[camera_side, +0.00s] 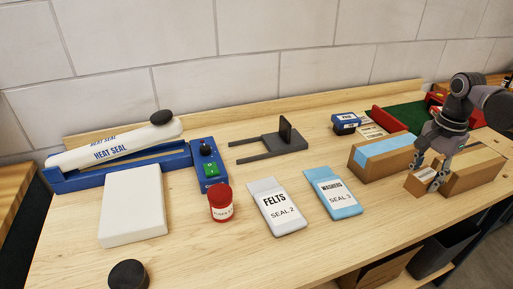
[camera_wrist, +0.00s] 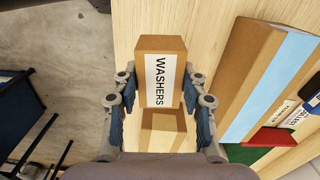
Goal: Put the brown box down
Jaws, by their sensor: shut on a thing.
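A small brown box (camera_side: 418,184) is between the fingers of my gripper (camera_side: 427,168), at the right of the bench in the side view. In the wrist view the brown box (camera_wrist: 150,50) has a white label reading WASHERS and its sides lie between the two fingers of my gripper (camera_wrist: 160,82). My gripper is shut on it, pointing down. I cannot tell whether the box touches the bench.
A larger carton with blue tape (camera_side: 378,160) and another carton (camera_side: 470,172) stand close beside my gripper. White FELTS (camera_side: 275,206) and blue WASHERS (camera_side: 333,192) pouches lie left. The bench's front edge is near; a dark bin (camera_side: 445,250) is below.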

